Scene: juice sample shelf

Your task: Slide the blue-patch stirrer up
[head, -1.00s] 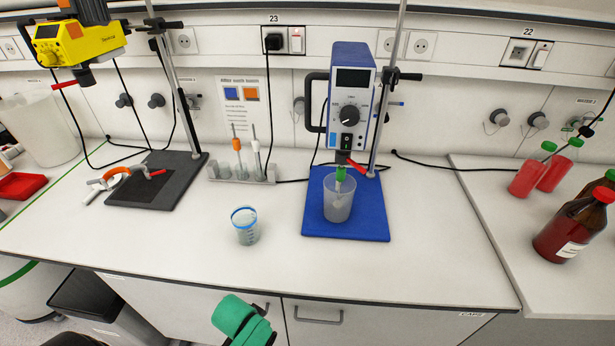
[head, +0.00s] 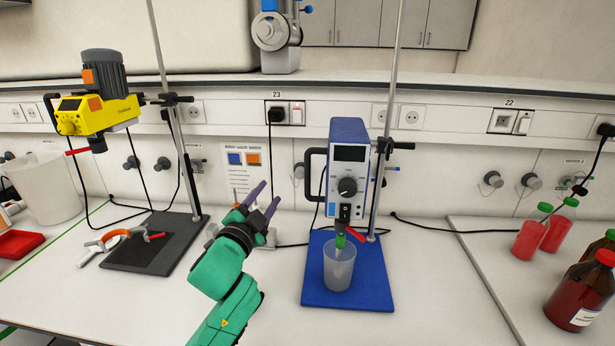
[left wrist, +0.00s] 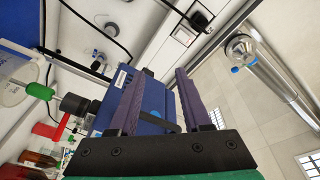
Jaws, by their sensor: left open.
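The blue stirrer (head: 350,140), with a dark display and a round knob, hangs on a metal rod (head: 385,150) above its blue base plate (head: 345,296). It also shows beyond my gripper in the left wrist view (left wrist: 152,98). A black handle (head: 309,172) sticks out from its left side. A green-topped shaft (head: 340,241) reaches down into a clear beaker (head: 339,266) on the plate. My left gripper (head: 270,192) is open and empty, left of the stirrer and apart from it. Its purple fingers (left wrist: 160,72) stand apart in the left wrist view. My right gripper is not visible.
A yellow stirrer (head: 97,108) with an orange patch hangs on another rod at left, over a dark plate (head: 150,250). A card (head: 247,160) with blue and orange squares is on the wall. Red and brown bottles (head: 580,292) stand at right.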

